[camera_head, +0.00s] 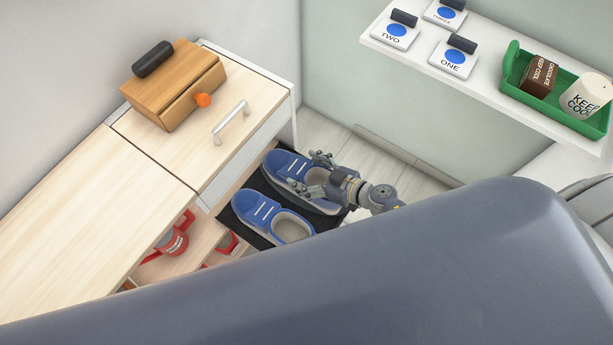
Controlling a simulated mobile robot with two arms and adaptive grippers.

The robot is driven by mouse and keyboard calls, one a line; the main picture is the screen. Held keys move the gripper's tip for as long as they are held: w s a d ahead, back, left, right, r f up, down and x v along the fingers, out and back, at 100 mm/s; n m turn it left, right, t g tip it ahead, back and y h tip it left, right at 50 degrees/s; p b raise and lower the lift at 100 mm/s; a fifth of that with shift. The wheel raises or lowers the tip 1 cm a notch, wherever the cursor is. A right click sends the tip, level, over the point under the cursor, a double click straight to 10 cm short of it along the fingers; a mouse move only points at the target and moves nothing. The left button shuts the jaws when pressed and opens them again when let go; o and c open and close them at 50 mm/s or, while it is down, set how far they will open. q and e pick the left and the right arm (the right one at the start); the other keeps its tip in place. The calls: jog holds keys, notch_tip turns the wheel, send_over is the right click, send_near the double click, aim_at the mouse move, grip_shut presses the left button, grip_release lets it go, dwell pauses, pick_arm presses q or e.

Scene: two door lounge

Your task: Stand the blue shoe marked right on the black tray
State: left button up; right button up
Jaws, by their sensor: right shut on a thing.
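Two blue shoes with white laces and grey soles are side by side at the black tray on the floor. My right gripper (309,173) is shut on the farther blue shoe (288,164), with its fingers at the shoe's opening. This shoe is upright over the far part of the black tray (229,222); I cannot tell whether its sole touches the tray. The nearer blue shoe (259,210) stands upright on the tray. No left or right marking is readable on either shoe. The gripper and wrist hide part of the held shoe's heel. My left gripper is not in view.
A pale wooden cabinet (75,235) stands left of the tray, with a wooden box (172,88) on top. Red items (174,242) sit on its lower shelf. A white wall shelf (480,85) holds cards and a green tray (511,69). A large grey-blue surface fills the foreground.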

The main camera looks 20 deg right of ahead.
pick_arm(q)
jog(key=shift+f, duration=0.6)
pick_arm(e)
jog(key=shift+w+f, duration=0.1)
jog(key=shift+f, duration=0.9)
pick_arm(q)
jog(key=shift+b, duration=0.3)
pick_arm(e)
jog(key=shift+f, duration=0.2)
jog(key=o, duration=1.3)
jog(key=shift+c, duration=0.2)
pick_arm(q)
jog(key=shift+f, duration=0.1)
pick_arm(e)
jog(key=shift+r, duration=0.25)
jog(key=p+v, duration=0.1)
jog(key=v, duration=1.1)
jog(key=shift+f+p, duration=0.1)
jog(key=shift+p, duration=0.2)
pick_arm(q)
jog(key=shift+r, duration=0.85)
